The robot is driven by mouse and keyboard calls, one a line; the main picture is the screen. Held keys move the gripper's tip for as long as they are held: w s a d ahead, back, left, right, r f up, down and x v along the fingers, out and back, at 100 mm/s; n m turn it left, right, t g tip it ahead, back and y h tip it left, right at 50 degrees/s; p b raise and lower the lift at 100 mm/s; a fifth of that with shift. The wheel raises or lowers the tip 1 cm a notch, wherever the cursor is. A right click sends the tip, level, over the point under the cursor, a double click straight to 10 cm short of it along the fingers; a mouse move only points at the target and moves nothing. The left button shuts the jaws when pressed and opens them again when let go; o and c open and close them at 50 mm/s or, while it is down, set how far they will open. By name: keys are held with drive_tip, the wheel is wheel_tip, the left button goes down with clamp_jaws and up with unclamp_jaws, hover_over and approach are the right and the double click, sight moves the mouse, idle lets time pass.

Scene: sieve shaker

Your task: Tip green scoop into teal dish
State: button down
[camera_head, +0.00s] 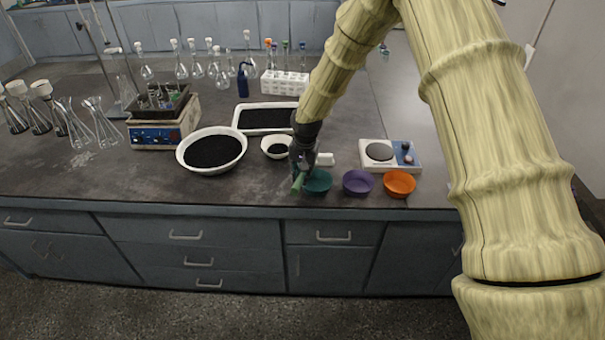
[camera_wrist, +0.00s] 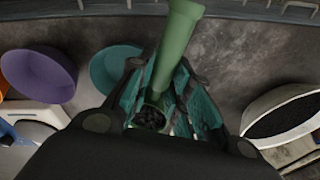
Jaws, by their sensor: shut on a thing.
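The green scoop (camera_wrist: 176,50) is held between the fingers of my gripper (camera_wrist: 165,100); some dark granules show at its near end in the wrist view. In the head view my gripper (camera_head: 300,172) is over the bench, with the scoop (camera_head: 298,182) at its tip. The teal dish (camera_head: 318,182) stands just right of the gripper tip, partly hidden by it. In the wrist view the teal dish (camera_wrist: 106,66) is left of the scoop, partly covered by the fingers. Whether anything lies in the dish cannot be made out.
A purple bowl (camera_head: 357,182) and an orange bowl (camera_head: 399,184) stand right of the teal dish. A small scale (camera_head: 400,165) is behind them. A white bowl of black granules (camera_head: 185,157) and a smaller white bowl (camera_head: 265,149) are left. The bench's front edge is close.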

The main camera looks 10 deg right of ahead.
drive_tip(key=shift+d+f+t+y+b, duration=0.15)
drive_tip(key=shift+f+t+y+b, duration=0.2)
drive_tip(key=shift+f, duration=0.1)
drive_tip(key=shift+r+t+y+b, duration=0.15)
drive_tip(key=shift+t+y+b, duration=0.1)
drive_tip(key=shift+y+b, duration=0.55)
drive_tip(key=shift+y, duration=0.15)
drive_tip(key=shift+s+d+t+y+b, duration=0.15)
drive_tip(key=shift+t+y+b, duration=0.75)
drive_tip(key=shift+b, duration=0.35)
drive_tip(key=t+y+b, duration=0.1)
drive_tip(key=y+b, duration=0.1)
drive_tip(key=b, duration=0.2)
drive_tip(key=shift+s+d, duration=0.1)
drive_tip(key=shift+d, duration=0.05)
drive_tip(key=shift+d+t+y+b, duration=0.15)
drive_tip(key=shift+t+y+b, duration=0.25)
drive_tip(key=shift+b, duration=0.4)
drive_tip(key=y+b, duration=0.1)
drive_tip(key=b, duration=0.2)
drive_tip(key=shift+s+m+t, duration=0.1)
drive_tip(key=shift+m+t, duration=0.2)
drive_tip(key=t+y+b, duration=0.1)
drive_tip(key=b, duration=0.7)
drive_tip(key=f+y+b, duration=0.1)
drive_tip(key=b, duration=0.6)
drive_tip(key=shift+s+d+t+y+b, duration=0.2)
drive_tip(key=shift+d+t+y+b, duration=0.2)
